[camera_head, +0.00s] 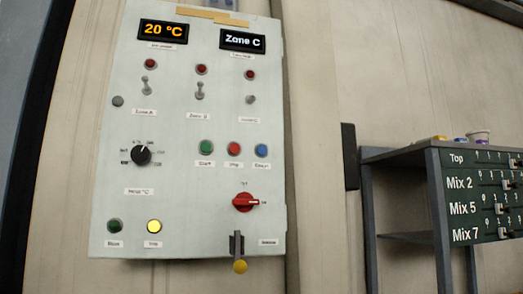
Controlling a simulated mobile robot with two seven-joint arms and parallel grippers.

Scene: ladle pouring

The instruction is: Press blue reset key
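The blue key (261,150) is a round button on the pale control panel (180,230), right of the panel's middle. It is the rightmost in a row with a green button (206,147) and a red button (234,149). A small label below it is blurred but seems to read "Reset". Nothing covers it. Neither of my grippers shows in the head view.
The panel also carries a "20 °C" display (163,32), a "Zone C" display (242,41), a black knob (141,155), a red rotary switch (245,202) and a yellow-tipped lever (240,266). A grey stand (400,155) with a slider board (488,225) is at the right.

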